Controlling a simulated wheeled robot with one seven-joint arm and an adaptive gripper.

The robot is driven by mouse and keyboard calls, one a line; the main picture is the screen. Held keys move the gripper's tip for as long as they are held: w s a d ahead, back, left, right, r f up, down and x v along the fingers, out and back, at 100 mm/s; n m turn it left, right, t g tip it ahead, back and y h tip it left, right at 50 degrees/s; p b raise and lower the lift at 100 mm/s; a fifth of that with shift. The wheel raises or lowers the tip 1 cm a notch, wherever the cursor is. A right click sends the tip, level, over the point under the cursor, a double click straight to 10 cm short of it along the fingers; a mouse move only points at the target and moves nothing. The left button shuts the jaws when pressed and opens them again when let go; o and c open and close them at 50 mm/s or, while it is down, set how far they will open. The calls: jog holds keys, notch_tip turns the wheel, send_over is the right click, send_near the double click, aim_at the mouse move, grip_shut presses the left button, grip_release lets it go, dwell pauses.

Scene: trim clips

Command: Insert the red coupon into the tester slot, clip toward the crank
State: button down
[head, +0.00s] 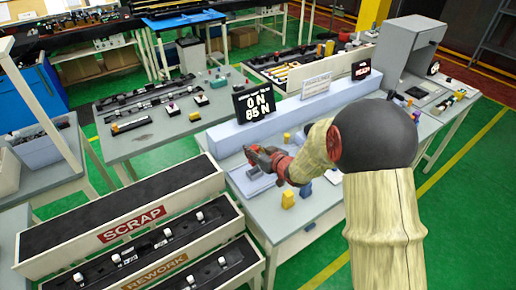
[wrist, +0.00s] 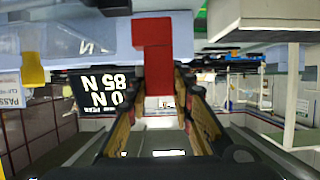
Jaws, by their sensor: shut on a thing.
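The red coupon (wrist: 165,45) shows at the top centre of the wrist view, a red block with a step in its outline. My gripper (wrist: 162,88) is shut on its near end, a finger on each side. In the head view my gripper (head: 258,160) hangs low over the light table at the front of the blue-grey ledge; the coupon is hard to tell from the red gripper parts there. A grey fixture (head: 255,182) lies just under the gripper, partly hidden by it. I cannot make out the tester slot, the crank or the coupon's clip.
Yellow (head: 288,199) and blue (head: 306,189) blocks stand close to the right. The SCRAP (head: 132,223) and REWORK (head: 155,271) bins are at left front.

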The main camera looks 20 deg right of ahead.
aim_at(253, 165)
jog(key=shift+w+f, duration=0.2)
jog(key=shift+w, duration=0.05)
jog(key=shift+f+b, duration=2.8)
jog(key=shift+f, duration=0.85)
jog(key=shift+s+f, duration=0.1)
jog(key=shift+f, duration=0.25)
jog(key=c, duration=1.6)
grip_release()
jog(key=shift+o, duration=0.6)
jog(key=shift+r, duration=0.1)
